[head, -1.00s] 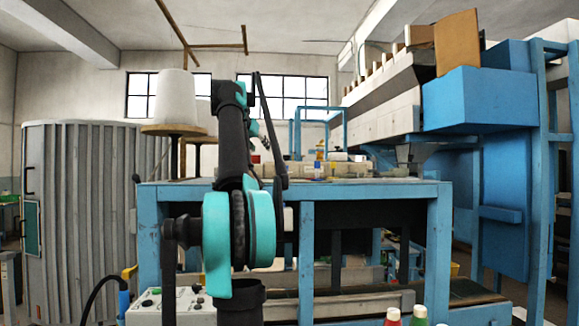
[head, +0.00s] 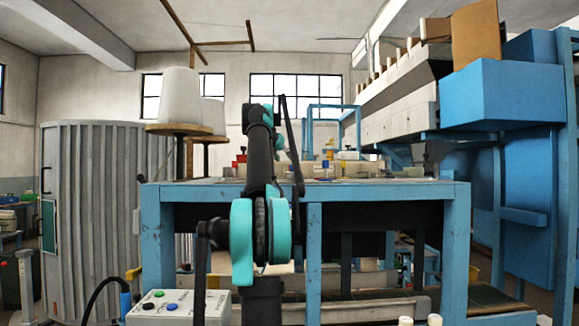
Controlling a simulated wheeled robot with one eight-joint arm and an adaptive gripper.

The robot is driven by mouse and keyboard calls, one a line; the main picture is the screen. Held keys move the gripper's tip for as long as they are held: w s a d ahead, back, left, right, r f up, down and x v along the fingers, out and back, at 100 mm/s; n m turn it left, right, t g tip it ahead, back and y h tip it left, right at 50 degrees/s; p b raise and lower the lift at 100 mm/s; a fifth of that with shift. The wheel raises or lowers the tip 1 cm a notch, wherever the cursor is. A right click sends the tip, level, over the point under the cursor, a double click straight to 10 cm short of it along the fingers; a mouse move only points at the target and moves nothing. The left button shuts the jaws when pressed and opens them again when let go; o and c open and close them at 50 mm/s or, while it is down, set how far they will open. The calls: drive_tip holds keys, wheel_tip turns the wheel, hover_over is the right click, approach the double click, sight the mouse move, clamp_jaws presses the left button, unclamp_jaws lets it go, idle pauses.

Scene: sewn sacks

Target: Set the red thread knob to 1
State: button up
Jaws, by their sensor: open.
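A small red piece (head: 241,158) stands on the blue-framed table (head: 380,190), just left of my arm. It is too small to tell whether it is the red thread knob, and no dial marks can be read. A grey control box (head: 185,311) at the lower left carries black, blue and green knobs; no red one is clear on it. My arm rises in front of the table and reaches away from the camera. My gripper is hidden behind the arm.
Small yellow and blue parts (head: 328,157) lie on the table top. A large blue machine housing (head: 505,95) overhangs at the right. A ribbed grey cabinet (head: 95,220) stands at the left.

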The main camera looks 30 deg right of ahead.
drive_tip(key=x, duration=0.7)
drive_tip(key=shift+w+d+f, duration=0.1)
drive_tip(key=shift+w+d, duration=0.1)
drive_tip(key=shift+d, duration=0.15)
drive_tip(key=shift+c, duration=0.4)
clamp_jaws()
